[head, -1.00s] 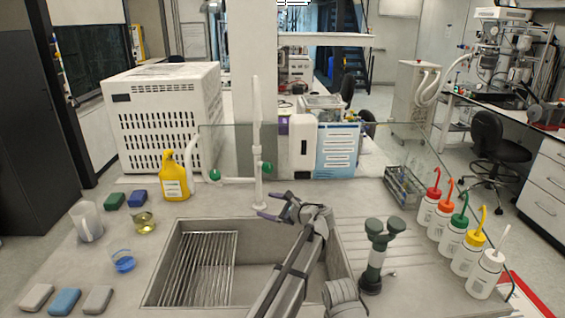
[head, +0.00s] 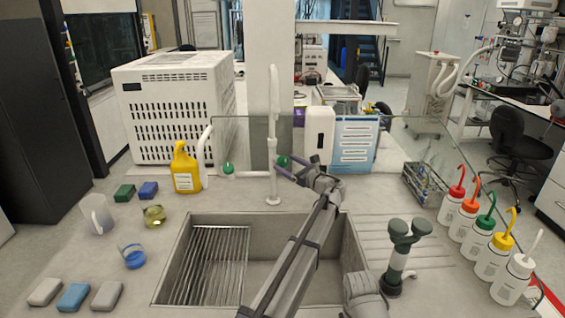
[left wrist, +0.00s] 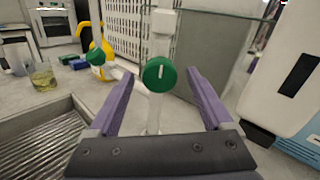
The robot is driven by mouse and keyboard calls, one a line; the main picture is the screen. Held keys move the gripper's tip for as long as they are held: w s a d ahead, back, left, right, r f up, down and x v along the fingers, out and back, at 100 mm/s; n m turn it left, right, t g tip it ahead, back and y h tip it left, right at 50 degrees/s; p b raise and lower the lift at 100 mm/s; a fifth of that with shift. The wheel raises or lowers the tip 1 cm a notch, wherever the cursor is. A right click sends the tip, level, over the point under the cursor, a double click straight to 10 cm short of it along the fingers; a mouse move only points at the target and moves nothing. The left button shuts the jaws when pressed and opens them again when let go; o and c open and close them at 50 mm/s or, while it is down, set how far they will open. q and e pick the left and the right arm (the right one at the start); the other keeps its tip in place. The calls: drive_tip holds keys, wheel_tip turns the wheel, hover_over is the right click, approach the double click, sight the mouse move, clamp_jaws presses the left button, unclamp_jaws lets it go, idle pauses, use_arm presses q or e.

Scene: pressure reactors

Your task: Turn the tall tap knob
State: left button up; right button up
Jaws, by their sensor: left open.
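The tall tap (head: 273,120) is a white upright post behind the sink, with a round green knob (head: 282,161) on its right side. The same knob shows in the left wrist view (left wrist: 160,74), facing the camera with a pale line across it. A second green knob (head: 228,169) sits on a white side arm to the left. My left gripper (head: 300,166) is open, its purple fingers on either side of the knob in the left wrist view (left wrist: 160,84). Gaps show between knob and fingers; I cannot tell whether the tips reach past it.
The sink (head: 345,265) lies below my left arm. A yellow bottle (head: 186,170) stands left of the tap, and a white dispenser (head: 319,135) to its right. A green two-headed fixture (head: 397,256) and several wash bottles (head: 484,240) are at right. A clear screen stands behind.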

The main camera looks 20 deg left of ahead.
sight(285, 163)
use_arm(q)
drive_tip(key=shift+x, duration=1.55)
clamp_jaws()
